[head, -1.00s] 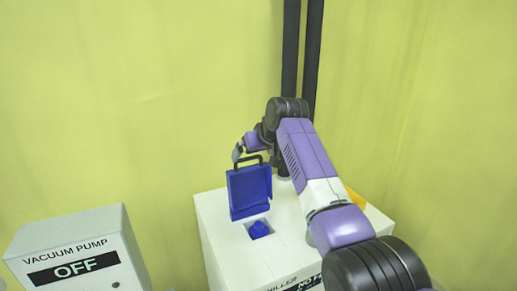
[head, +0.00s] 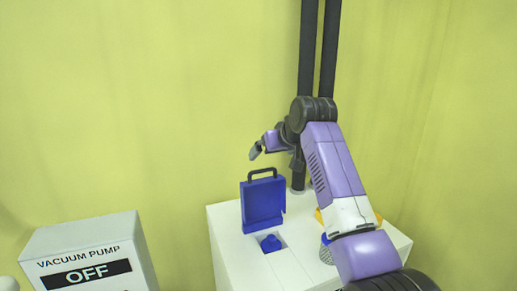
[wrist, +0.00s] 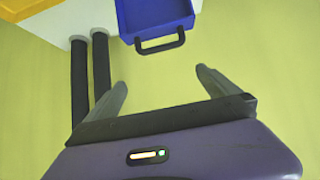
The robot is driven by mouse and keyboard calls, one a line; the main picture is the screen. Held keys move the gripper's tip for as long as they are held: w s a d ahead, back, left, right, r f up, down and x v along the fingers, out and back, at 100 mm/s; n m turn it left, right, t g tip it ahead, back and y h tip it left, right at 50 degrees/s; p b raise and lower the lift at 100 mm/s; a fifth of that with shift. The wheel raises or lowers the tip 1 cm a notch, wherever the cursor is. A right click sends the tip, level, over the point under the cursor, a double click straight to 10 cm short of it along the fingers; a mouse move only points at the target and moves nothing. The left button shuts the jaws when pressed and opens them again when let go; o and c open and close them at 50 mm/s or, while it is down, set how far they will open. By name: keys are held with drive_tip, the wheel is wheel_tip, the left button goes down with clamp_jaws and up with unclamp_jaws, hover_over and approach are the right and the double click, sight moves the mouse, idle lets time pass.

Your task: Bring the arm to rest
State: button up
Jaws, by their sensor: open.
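My gripper (head: 256,151) is open and empty in the head view, above the chiller's back edge. In the wrist view my gripper (wrist: 160,92) shows its two fingers spread wide with nothing between them. A blue panel with a black handle (head: 262,203) stands upright on top of the white chiller box (head: 222,250). In the wrist view the blue panel (wrist: 155,15) and its handle are beyond the fingertips, apart from them. My arm reaches in from the lower right, bent at the elbow.
A white vacuum pump box (head: 110,232) marked OFF stands at the lower left. Two dark vertical pipes (head: 318,60) rise behind my arm. A blue knob (head: 271,243) sits in the chiller's top, and a yellow part (head: 377,217) is partly hidden by my arm. The yellow wall behind is bare.

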wheel_tip(320, 180, up, 6)
drive_tip(key=w+t, duration=0.1)
drive_tip(key=t, duration=0.4)
drive_tip(key=s+d+f+m+t+h, duration=0.1)
drive_tip(key=s+d+f+t, duration=0.15)
drive_tip(key=s+f, duration=0.85)
drive_tip(key=s+d+f+m+t, duration=0.2)
drive_tip(key=s+d+f, duration=0.2)
drive_tip(key=s+f, duration=0.75)
drive_tip(key=s+d+f+g, duration=0.1)
drive_tip(key=s+f, duration=0.1)
drive_tip(key=s, duration=1.3)
drive_tip(key=s+d+f+g+h, duration=0.1)
drive_tip(key=s+d+f+g, duration=0.1)
drive_tip(key=s, duration=1.3)
drive_tip(key=s+d+f+g+h, duration=0.1)
drive_tip(key=s+d, duration=0.1)
drive_tip(key=s, duration=1.4)
drive_tip(key=shift+f, duration=0.4)
drive_tip(key=shift+w, duration=0.1)
